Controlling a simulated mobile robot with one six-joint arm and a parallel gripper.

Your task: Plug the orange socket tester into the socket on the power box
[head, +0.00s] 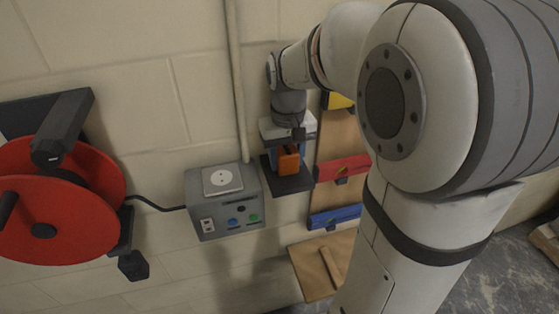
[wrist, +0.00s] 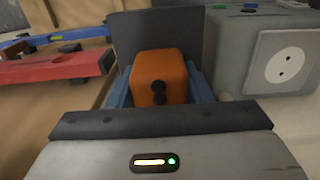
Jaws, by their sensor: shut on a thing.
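The orange socket tester (head: 289,160) is between the fingers of my gripper (head: 286,154), which is shut on it. The grey power box (head: 226,215) is on the wall to the left. Its white socket (head: 222,179) with two holes faces up and also shows in the wrist view (wrist: 286,64).
A red cable reel (head: 60,200) hangs on the wall at left, its black cable running to the power box. A wooden board with red (head: 342,168) and blue (head: 335,216) spirit levels is right of the shelf. A grey pipe (head: 237,80) runs up above the box.

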